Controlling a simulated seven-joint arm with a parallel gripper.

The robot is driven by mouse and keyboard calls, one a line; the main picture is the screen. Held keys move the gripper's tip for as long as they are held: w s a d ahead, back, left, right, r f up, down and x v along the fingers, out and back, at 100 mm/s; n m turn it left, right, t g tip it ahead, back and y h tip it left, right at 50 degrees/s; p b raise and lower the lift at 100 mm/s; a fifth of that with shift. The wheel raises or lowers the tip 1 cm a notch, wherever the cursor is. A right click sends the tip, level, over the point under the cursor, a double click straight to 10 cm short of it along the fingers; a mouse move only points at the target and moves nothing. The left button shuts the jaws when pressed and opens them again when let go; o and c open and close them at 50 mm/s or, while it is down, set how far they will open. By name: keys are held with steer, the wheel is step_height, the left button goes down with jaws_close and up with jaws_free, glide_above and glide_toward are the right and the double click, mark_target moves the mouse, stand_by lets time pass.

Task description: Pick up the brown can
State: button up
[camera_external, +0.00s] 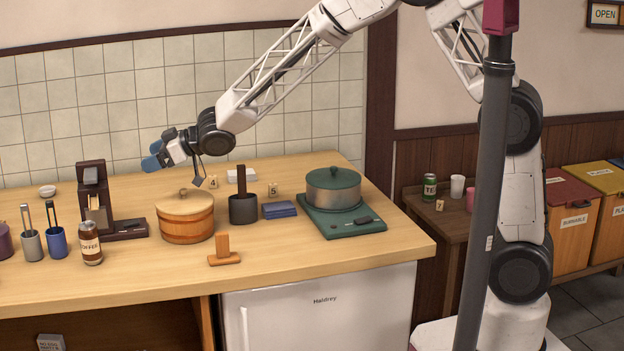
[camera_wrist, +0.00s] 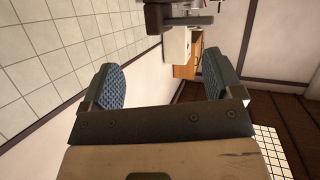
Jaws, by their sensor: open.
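The brown can (camera_external: 90,243), with a pale "COFFEE" label, stands upright on the wooden counter (camera_external: 290,262) at the left. It is in front of the dark coffee machine and right of the blue cup. My gripper (camera_external: 153,157) is above the back of the counter, up and to the right of the can and well apart from it. In the wrist view its two blue-padded fingers (camera_wrist: 160,85) are spread with nothing between them. I cannot make out the can in the wrist view.
A wooden tub (camera_external: 186,224) stands right of the can. The coffee machine (camera_external: 95,192), grey cup (camera_external: 32,246) and blue cup (camera_external: 57,242) are close to the can. A green pot (camera_external: 333,190) sits farther right. The counter in front of the can is clear.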

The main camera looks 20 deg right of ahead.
steer(key=s+a+f+n+g+y, duration=0.1)
steer(key=s+a+f+n+g, duration=0.15)
steer(key=s+a+f, duration=0.4)
steer(key=g, duration=0.2)
glide_toward(87, 233)
steer(key=w+a+f, duration=0.2)
steer(key=shift+w+a+h, duration=0.15)
steer(key=shift+w+h, duration=0.05)
steer(key=shift+h, duration=0.1)
steer(key=shift+a, duration=0.1)
steer(key=shift+x, duration=1.2)
steer(key=shift+x, duration=2.6)
steer(key=shift+r, duration=0.1)
steer(key=shift+c, duration=0.2)
